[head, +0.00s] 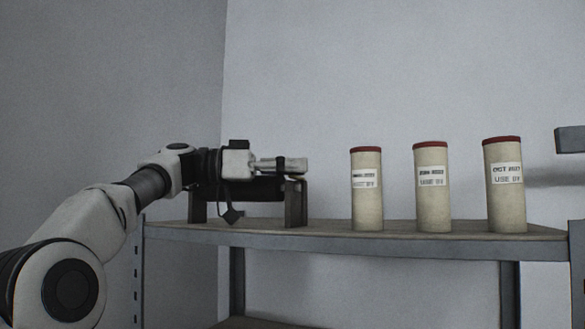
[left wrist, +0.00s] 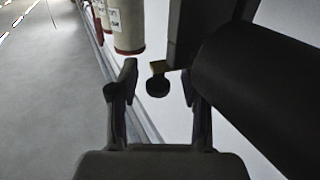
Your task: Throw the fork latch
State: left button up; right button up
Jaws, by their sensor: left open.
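A dark fixture with a thick black cylinder (head: 262,188) across two upright end plates (head: 296,205) stands at the left of the shelf. The cylinder also shows large at the right in the left wrist view (left wrist: 262,95). My left gripper (head: 300,165) is just above and in front of the fixture in the head view. In the left wrist view its two fingers (left wrist: 159,80) are apart, with a dark round knob (left wrist: 157,87) showing between their tips. The knob appears to belong to the fork latch; no contact is clear. My right gripper is out of view.
Three cream tubes with red caps and labels, left (head: 367,195), middle (head: 432,190) and right (head: 506,190), stand upright on the shelf (head: 400,243) right of the fixture. A grey bracket-like piece (head: 570,139) juts in at the right edge.

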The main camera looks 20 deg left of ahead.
pick_arm(q)
jog(key=v, duration=1.2)
jog(key=shift+w, duration=0.1)
